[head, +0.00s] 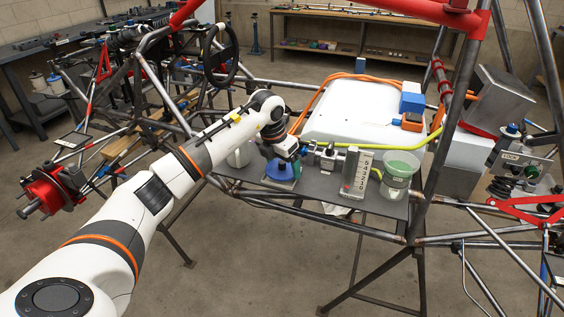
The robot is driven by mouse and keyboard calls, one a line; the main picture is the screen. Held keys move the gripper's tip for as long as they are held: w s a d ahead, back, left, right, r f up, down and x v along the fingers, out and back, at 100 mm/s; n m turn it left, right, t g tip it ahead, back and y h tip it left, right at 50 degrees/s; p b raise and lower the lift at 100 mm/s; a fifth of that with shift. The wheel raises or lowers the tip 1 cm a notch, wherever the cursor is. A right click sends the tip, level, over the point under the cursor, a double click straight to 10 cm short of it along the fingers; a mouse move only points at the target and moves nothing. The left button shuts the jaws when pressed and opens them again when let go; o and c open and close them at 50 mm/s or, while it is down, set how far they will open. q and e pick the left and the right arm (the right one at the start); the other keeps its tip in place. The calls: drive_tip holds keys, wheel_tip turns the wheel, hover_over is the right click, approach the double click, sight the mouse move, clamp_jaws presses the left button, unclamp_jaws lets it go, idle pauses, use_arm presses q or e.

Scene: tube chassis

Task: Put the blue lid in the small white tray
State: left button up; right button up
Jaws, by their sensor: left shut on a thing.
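A round blue lid (280,170) shows over the left part of the grey shelf, above a pale object. My left arm reaches in from the lower left, and my left gripper (292,157) is at the lid's upper right edge. It looks shut on the lid; the fingertips are small and partly hidden by the wrist. I cannot tell whether the lid touches what is under it. I cannot pick out the small white tray for certain; my arm covers part of the shelf. My right gripper is out of view.
A white container (240,155) stands left of the lid. To the right are a grey metal block with buttons (357,173) and a clear cup with green contents (400,170). A large white case (345,112) lies behind. Steel tubes and orange and yellow hoses surround the shelf (320,190).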

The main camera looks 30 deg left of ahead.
sight(281, 162)
use_arm(q)
drive_tip(key=shift+f, duration=0.3)
drive_tip(key=o, duration=0.7)
drive_tip(key=shift+r, duration=0.1)
drive_tip(key=p+v, duration=0.3)
drive_tip(key=v, duration=0.2)
drive_tip(key=shift+r+p, duration=0.2)
drive_tip(key=shift+p, duration=0.2)
drive_tip(key=p+v, duration=0.3)
drive_tip(key=v, duration=0.2)
drive_tip(key=shift+s+r, duration=0.1)
drive_tip(key=shift+r, duration=0.1)
